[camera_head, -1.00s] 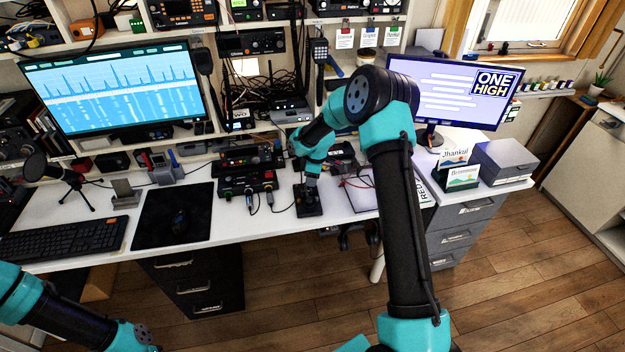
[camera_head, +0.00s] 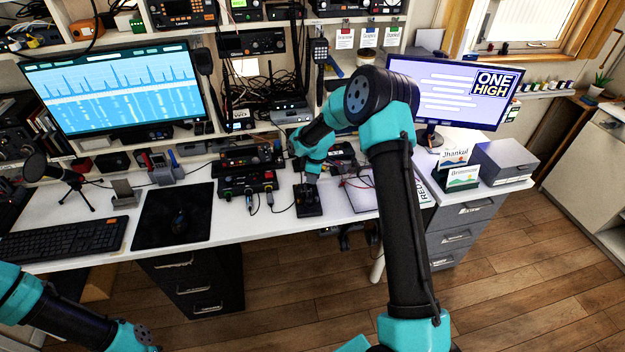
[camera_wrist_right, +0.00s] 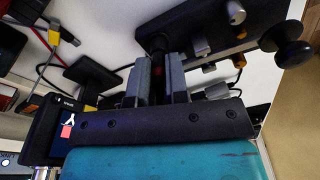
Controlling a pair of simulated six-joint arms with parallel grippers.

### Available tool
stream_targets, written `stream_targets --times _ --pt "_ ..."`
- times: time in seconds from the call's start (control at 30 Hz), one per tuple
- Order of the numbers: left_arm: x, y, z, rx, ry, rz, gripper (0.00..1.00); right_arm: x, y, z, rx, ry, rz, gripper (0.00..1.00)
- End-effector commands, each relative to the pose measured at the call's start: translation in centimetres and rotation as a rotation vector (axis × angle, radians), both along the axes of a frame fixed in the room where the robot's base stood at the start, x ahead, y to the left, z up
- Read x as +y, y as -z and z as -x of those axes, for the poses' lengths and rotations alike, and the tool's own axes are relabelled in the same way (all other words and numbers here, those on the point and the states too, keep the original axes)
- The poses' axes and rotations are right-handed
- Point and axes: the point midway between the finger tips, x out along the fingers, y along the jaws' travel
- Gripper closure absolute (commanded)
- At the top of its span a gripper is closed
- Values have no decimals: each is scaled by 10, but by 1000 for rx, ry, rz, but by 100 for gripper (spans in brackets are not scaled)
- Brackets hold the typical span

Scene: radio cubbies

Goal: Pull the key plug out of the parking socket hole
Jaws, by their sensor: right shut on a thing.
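The right gripper (camera_wrist_right: 162,72) points down at a dark base on the white desk, with its two grey fingers closed. Between the fingertips is a dark, slim piece, the key plug (camera_wrist_right: 157,45), at the edge of the black base (camera_wrist_right: 205,22). Whether its tip is still seated in a socket hole is hidden by the fingers. The base carries metal posts and a round black knob at one side. In the head view, the right gripper (camera_head: 310,178) is small above the black base (camera_head: 308,208). The left arm shows at the lower left, but its fingers are out of frame.
Left of the base are stacked black radio boxes (camera_head: 246,184) with cables. Thin cables lie on the desk near the base. A laptop-like panel (camera_head: 362,192) lies to its right. The desk's front edge is close to the base.

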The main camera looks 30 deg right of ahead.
Motion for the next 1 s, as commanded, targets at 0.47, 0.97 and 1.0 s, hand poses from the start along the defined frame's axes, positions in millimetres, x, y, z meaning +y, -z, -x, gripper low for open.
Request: stream_targets --times 0.47,0.97,1.0 --pt "0 0 0 0 0 0 65 0 -34 -1 -4 1 1 100" --pt "0 0 0 0 0 0 65 0 -100 0 -1 0 1 100" --pt "0 0 0 0 0 0 65 0 -101 0 0 0 0 100"
